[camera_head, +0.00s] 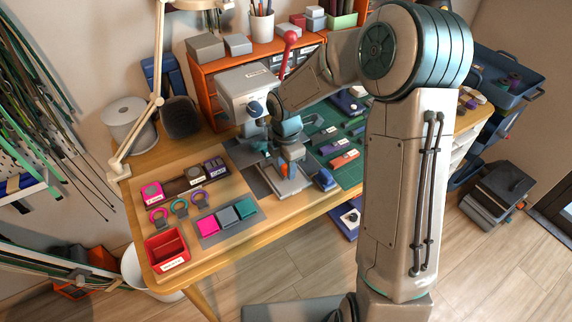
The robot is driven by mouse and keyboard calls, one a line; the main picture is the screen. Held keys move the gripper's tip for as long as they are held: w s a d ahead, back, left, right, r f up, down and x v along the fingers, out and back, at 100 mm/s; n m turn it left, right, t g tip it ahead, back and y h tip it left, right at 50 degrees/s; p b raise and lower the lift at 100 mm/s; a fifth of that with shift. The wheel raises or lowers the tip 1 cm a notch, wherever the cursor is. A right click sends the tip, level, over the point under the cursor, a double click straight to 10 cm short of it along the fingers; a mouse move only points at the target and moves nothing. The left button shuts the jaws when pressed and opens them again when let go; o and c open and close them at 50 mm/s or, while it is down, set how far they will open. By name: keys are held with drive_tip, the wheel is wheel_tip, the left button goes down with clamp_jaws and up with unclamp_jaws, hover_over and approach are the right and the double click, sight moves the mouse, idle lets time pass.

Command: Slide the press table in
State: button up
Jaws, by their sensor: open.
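The press is a pale grey machine (241,84) with a red-knobbed lever (289,40), standing toward the back of the workbench. Below its head, a flat light grey plate (289,189) sticks out toward the front edge of the bench; it looks like the press table. My gripper (283,168) points down just over this plate, in front of the press. It is open. I cannot tell whether its fingers touch the plate or anything on it. My wrist hides the lower press and the back of the plate.
Left of the press are colored rings (180,207), a tray with pink, grey and teal pads (223,223) and a red bin (166,250). A green mat (336,150) with small parts lies to the right. A blue object (325,180) sits close beside the plate.

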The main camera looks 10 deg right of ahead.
wheel_tip(320, 180, up, 14)
drive_tip(key=p, duration=0.1)
drive_tip(key=shift+f, duration=0.25)
